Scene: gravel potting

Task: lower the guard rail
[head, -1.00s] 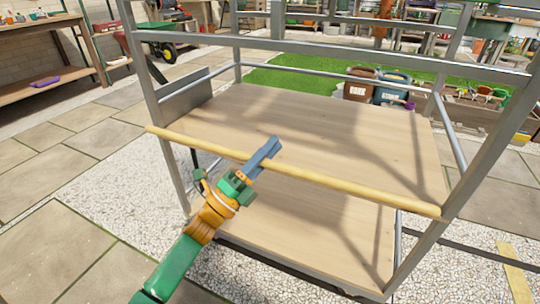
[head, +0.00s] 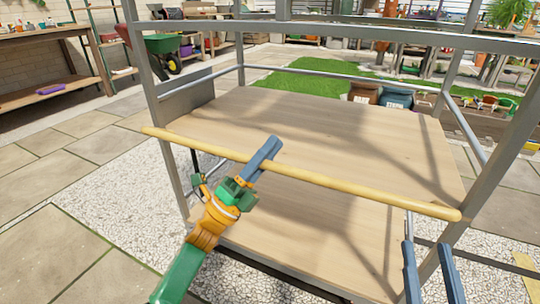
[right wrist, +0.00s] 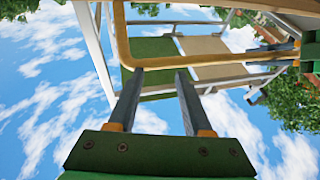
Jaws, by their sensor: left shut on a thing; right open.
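The guard rail (head: 355,188) is a yellow bar running across the front of a grey metal frame, above the wooden deck's near edge. In the head view it slopes down to the right. My left gripper (head: 264,158) is shut on the rail, left of its middle. My right gripper (head: 430,262) is open and empty, below the rail near its right end. In the right wrist view, the rail (right wrist: 225,59) shows as a bent yellow bar just beyond the open fingertips (right wrist: 158,75), not between them. My left gripper is partly visible at that view's right edge.
The grey frame's posts (head: 500,150) stand at both sides, with the right one close to my right gripper. The wooden deck (head: 300,120) is bare, with a lower board (head: 310,240) beneath. Two bins (head: 395,97) stand behind.

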